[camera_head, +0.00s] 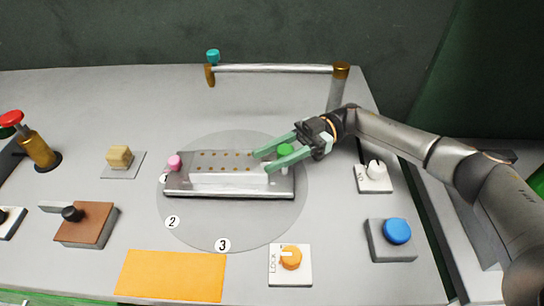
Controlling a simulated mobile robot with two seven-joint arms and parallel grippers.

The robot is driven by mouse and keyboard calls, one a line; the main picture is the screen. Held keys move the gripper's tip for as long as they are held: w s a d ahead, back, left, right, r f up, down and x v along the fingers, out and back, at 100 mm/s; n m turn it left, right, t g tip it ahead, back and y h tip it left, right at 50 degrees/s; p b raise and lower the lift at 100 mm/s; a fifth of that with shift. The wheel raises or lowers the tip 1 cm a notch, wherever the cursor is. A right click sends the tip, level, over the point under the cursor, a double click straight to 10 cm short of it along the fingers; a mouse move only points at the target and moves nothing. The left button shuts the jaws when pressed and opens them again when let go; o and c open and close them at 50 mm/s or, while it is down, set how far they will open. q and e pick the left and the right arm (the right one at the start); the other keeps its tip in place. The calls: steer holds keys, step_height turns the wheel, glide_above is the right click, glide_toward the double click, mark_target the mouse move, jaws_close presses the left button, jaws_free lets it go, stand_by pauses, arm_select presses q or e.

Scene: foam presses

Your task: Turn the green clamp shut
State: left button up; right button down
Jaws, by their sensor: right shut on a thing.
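The green clamp (285,150) is a green knob at the right end of the white foam-press block (229,178), which lies on a grey plate (228,193). My right gripper (263,161) reaches in from the right with its two green fingers around the clamp area. One finger passes behind the knob and one in front of it. The fingers partly hide the clamp, so how far it is turned cannot be told. A pink knob (174,162) sits at the left end of the plate. My left gripper is not in view.
The plate lies on a round disc marked 2 and 3 (238,237). An orange dial (290,258), a blue button (397,231) and a white dial (375,172) stand nearby. A metal bar (275,69) spans the back. An orange mat (172,276) lies in front.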

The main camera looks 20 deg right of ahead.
mark_target(292, 147)
steer(key=shift+a+r, duration=0.1)
steer(key=c, duration=0.7)
jaws_free()
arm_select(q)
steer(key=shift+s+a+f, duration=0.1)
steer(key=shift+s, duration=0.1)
arm_select(e)
steer(key=shift+o, duration=1.3)
steer(key=shift+w+d, duration=0.1)
steer(key=shift+d, duration=0.25)
steer(key=v, duration=0.1)
steer(key=b+v, duration=0.1)
steer(key=v, duration=0.2)
steer(key=shift+w+d+f+b, duration=0.15)
steer(key=shift+d+f+b, duration=0.1)
steer(key=shift+d+b, duration=0.05)
steer(key=b+v, duration=0.2)
steer(key=v, duration=0.3)
steer(key=shift+d, duration=0.25)
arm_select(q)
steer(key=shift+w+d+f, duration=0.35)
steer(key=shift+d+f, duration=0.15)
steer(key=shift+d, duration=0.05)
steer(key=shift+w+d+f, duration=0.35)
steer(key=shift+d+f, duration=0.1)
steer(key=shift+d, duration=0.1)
arm_select(e)
steer(key=shift+v, duration=0.85)
